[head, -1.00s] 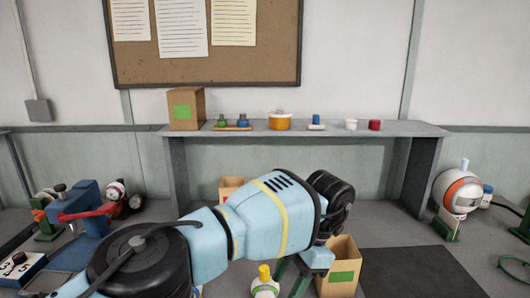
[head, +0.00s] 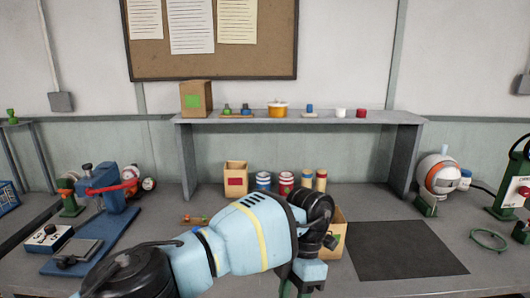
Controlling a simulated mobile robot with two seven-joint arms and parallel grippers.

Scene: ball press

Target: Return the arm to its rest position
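My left arm comes in from the lower left and reaches across the bench. Its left gripper (head: 296,288) points down at the bottom edge of the head view. Only the upper parts of its dark green fingers show; the tips are cut off, so I cannot tell whether it is open or holds anything. My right gripper is not in view. The blue press (head: 101,187) with a red lever stands at the left, clear of the gripper.
A cardboard box with a green label (head: 337,240) stands just behind and right of the gripper. A red-labelled box (head: 236,180) and several cans (head: 287,183) stand under the shelf (head: 330,119). A dark mat (head: 405,250) lies bare at the right.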

